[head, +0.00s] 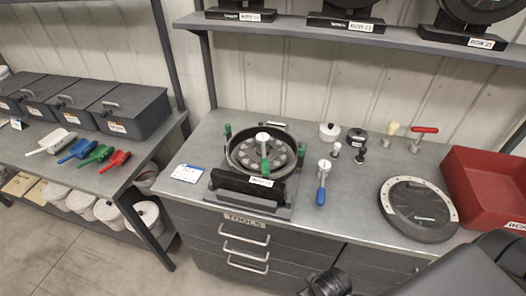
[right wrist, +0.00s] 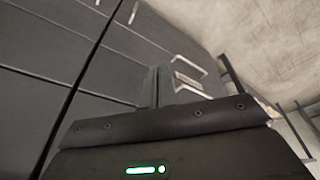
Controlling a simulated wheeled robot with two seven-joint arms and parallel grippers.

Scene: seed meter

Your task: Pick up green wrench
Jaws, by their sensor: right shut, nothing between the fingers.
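What looks like the green wrench, a pale-headed tool with a green handle (head: 265,166), sits at the middle of the round seed meter (head: 234,152) on the workbench in the head view. Its pale head points up and its green handle reaches toward the front. A similar tool with a blue handle (head: 321,196) stands just right of the meter. My right gripper (right wrist: 157,86) is shut and empty, in front of the dark drawer cabinet and well away from the wrench. My left gripper is in neither view.
A red bin (head: 480,185) and a round dark disc (head: 419,212) occupy the bench's right side. A red T-handle tool (head: 421,135) and small knobs stand at the back. Colored scoops (head: 98,154) lie on the left table. An overhead shelf (head: 300,29) runs above the bench.

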